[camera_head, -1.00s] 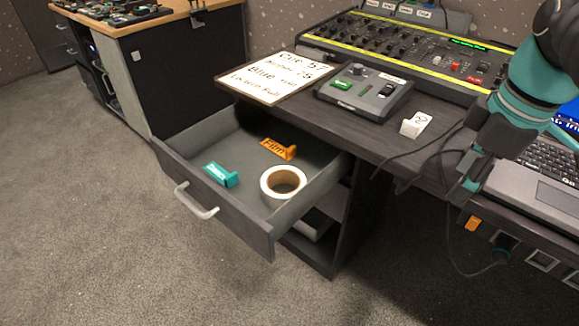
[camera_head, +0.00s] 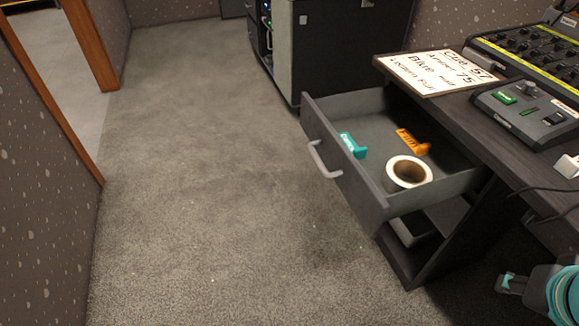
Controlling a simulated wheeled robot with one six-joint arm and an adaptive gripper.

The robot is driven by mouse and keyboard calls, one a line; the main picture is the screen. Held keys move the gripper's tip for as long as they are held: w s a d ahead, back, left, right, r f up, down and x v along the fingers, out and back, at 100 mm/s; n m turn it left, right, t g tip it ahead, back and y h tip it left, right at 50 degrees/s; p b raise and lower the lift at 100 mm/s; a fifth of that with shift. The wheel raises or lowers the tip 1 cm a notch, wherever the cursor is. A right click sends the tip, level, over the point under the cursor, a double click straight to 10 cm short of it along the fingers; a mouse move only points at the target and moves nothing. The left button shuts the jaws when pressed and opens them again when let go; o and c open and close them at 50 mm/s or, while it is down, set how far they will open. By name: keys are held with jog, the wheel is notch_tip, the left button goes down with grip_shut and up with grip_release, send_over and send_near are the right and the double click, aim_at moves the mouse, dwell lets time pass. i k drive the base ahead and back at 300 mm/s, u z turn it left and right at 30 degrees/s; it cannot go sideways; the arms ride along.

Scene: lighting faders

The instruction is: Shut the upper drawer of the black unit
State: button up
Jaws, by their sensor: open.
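The upper drawer (camera_head: 342,158) of the black unit (camera_head: 440,240) is pulled well out from under the desk top. Its front faces left and carries a pale bar handle (camera_head: 322,160). Inside lie a teal labelled piece (camera_head: 352,146), an orange labelled piece (camera_head: 412,142) and a roll of white tape (camera_head: 408,172). My gripper (camera_head: 508,284) is at the lower right, to the right of the black unit in the picture and apart from the drawer and handle. It is open, with nothing seen in it.
An open lower space with a pale object (camera_head: 412,232) lies under the drawer. The desk top (camera_head: 490,140) holds a whiteboard (camera_head: 435,70) and a small control box (camera_head: 525,108). A dark cabinet (camera_head: 345,45) stands behind. Carpet (camera_head: 210,190) left of the drawer is clear.

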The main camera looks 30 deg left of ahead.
aim_at(371, 117)
jog(key=u, duration=2.8)
jog(key=k, duration=0.9)
jog(key=z, duration=1)
jog(key=i, duration=1)
jog(key=z, duration=0.1)
jog(key=k, duration=0.35)
jog(key=u, duration=0.1)
